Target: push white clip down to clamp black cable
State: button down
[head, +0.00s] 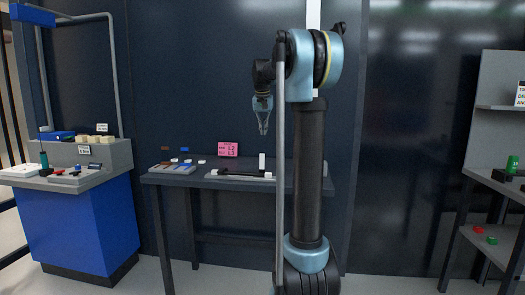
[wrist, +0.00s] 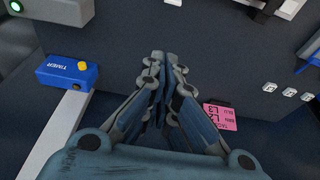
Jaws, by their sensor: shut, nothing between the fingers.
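The white clip (head: 262,162) stands upright at the right part of a low white fixture on the dark table. The black cable (head: 243,174) lies along that fixture, left of and below the clip. My gripper (head: 264,132) points down above the table, apart from the clip and a little above its top in the picture. In the wrist view, my gripper (wrist: 165,57) has its fingertips together with nothing between them. I cannot make out the clip or the cable for sure in the wrist view.
The dark table (head: 215,182) also holds a pink sign (head: 228,149) and a tray of small parts (head: 172,170) on the left. A blue bench (head: 85,225) stands farther left, grey shelves (head: 495,130) at right. The wrist view shows a blue timer box (wrist: 67,72).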

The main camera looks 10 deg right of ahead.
aim_at(262, 162)
jog(key=a+x, duration=0.1)
jog(key=x, duration=0.9)
jog(key=shift+s+r, duration=0.2)
jog(key=shift+s, duration=1.65)
jog(key=shift+a, duration=0.1)
jog(key=shift+s, duration=0.1)
jog(key=shift+s+r+t, duration=0.1)
jog(key=shift+s+t, duration=0.05)
jog(key=shift+t, duration=0.25)
